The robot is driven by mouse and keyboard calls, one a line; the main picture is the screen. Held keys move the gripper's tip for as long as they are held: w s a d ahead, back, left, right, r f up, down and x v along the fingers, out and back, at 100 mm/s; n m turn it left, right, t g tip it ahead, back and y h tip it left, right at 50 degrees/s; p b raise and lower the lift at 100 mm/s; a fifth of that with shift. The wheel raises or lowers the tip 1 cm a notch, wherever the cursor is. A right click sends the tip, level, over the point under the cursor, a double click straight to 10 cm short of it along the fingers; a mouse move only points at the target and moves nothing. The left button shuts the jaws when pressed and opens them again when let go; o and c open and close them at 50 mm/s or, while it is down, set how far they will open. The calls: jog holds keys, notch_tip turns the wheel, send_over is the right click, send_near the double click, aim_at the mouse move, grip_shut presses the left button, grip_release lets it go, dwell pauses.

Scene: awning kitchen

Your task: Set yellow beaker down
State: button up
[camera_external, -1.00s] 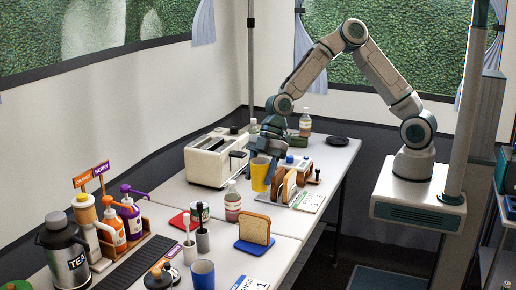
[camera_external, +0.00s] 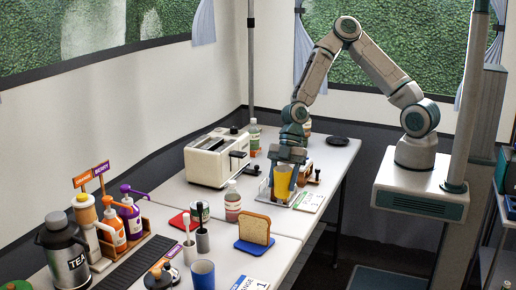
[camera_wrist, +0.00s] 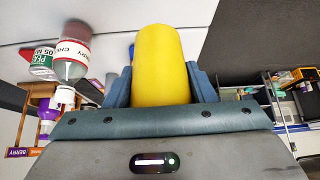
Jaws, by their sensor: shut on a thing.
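The yellow beaker (camera_external: 282,182) is between the fingers of my gripper (camera_external: 284,168), over the right part of the white table (camera_external: 190,187) in the external view. In the wrist view the yellow beaker (camera_wrist: 160,65) sits between the two blue-grey fingers of my gripper (camera_wrist: 158,85), which is shut on it. It is in front of the toast rack area, whose parts are mostly hidden behind my gripper and the beaker. I cannot tell whether the beaker's bottom touches anything below.
A toaster (camera_external: 212,160) stands behind and left. A bottle (camera_external: 232,202) stands left of the beaker, and bread on a blue coaster (camera_external: 254,230) is in front. A white-and-green card (camera_external: 308,202) lies right, near the table's edge. A black disc (camera_external: 338,141) lies at the back right.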

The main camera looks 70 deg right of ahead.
notch_tip(320, 180, down, 8)
jog(key=shift+f, duration=0.25)
jog(key=o, duration=0.9)
jog(key=shift+f, duration=0.1)
jog(key=shift+o, duration=0.2)
